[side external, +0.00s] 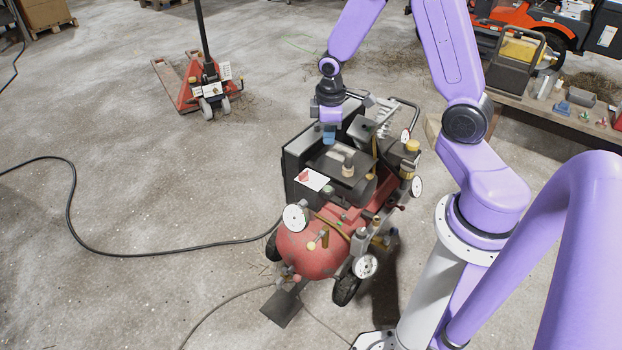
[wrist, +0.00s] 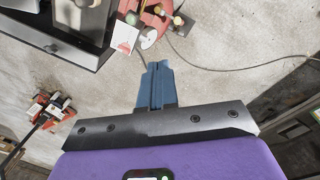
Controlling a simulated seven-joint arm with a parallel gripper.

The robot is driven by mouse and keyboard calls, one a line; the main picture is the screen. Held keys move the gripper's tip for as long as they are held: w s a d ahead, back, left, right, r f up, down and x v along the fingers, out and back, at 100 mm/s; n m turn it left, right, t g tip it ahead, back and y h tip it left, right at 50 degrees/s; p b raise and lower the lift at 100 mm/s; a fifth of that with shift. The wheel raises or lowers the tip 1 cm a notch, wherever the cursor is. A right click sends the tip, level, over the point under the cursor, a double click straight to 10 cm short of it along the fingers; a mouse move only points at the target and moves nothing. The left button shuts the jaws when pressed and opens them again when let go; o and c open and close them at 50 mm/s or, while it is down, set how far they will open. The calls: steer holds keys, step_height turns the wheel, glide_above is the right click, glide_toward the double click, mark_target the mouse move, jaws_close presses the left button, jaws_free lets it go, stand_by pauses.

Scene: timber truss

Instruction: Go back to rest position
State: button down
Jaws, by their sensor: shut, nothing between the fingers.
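My gripper (side external: 328,137) hangs from the purple arm, pointing down, just above and behind the black box of the red compressor (side external: 310,250) in the side external view. In the wrist view my gripper (wrist: 156,72) shows its blue fingers pressed together with nothing between them. The compressor has a red tank with gauges and valves and a black top unit (side external: 340,170). Part of that black unit also shows at the upper left of the wrist view (wrist: 50,30). I cannot tell the exact gap between the fingertips and the box.
A red pallet jack (side external: 190,85) stands at the back left. A low wooden bench (side external: 560,118) with small items and a dark toolbox (side external: 508,65) is at the right. A black cable (side external: 75,225) runs over the open concrete floor at the left.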

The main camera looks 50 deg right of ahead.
steer(key=s+a+r+n, duration=0.1)
steer(key=s+a+r, duration=0.4)
steer(key=a, duration=0.3)
steer(key=s+a+r+n, duration=0.2)
steer(key=s+a+r, duration=0.1)
steer(key=s, duration=0.6)
steer(key=s+a+r+n+y, duration=0.1)
steer(key=s+a+r+n, duration=0.1)
steer(key=s, duration=0.7)
step_height(320, 180, up, 2)
steer(key=shift+a+r+g+y, duration=0.1)
steer(key=shift+a+g+y, duration=0.2)
steer(key=shift+a, duration=0.6)
